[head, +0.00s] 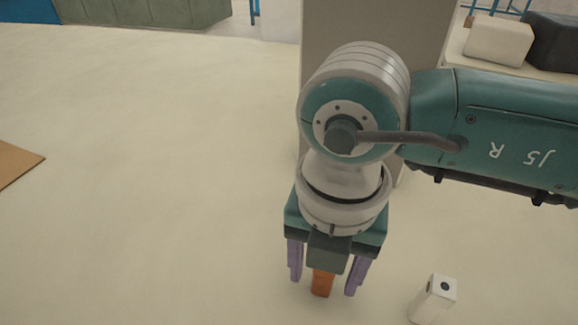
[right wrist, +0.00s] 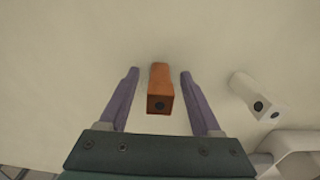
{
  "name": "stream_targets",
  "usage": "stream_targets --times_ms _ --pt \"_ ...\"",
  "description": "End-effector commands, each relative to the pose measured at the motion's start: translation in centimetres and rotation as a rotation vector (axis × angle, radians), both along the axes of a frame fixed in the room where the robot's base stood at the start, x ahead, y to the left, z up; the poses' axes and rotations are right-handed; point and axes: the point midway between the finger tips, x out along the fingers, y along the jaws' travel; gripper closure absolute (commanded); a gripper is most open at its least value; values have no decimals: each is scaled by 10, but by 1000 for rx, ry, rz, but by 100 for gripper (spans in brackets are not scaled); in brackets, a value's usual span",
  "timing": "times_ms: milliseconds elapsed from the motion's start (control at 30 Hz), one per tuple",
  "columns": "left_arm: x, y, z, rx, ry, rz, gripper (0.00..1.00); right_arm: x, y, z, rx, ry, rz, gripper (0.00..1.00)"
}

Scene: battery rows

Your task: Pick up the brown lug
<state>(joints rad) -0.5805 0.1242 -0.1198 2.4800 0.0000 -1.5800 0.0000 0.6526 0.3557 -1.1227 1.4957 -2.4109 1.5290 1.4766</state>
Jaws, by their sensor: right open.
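The brown lug (head: 322,284) is an orange-brown block that stands on the pale surface below my right gripper (head: 327,279). In the right wrist view the brown lug (right wrist: 160,87) shows a dark round spot on its near end. It lies between the two purple fingers of my right gripper (right wrist: 159,78), with a gap on each side. The right gripper is open and holds nothing. In the head view the gripper's body hides the upper part of the lug. My left gripper is not in view.
A white block (head: 434,299) with a dark round spot stands to the right of the gripper; it also shows in the right wrist view (right wrist: 257,95). A brown flat piece (head: 16,163) lies at the left edge. The pale surface between is clear.

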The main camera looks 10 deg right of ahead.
Motion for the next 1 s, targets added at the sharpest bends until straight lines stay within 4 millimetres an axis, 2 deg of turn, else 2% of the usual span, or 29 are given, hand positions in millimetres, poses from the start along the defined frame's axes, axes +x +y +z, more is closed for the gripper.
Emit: stream_targets --times_ms 100,667,1000 --pt "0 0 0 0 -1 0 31 0 0 0 0 0 0 35" --pt "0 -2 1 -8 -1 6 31 0 0 1 0 0 0 98" --pt "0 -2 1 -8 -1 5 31 0 0 1 1 0 0 100"
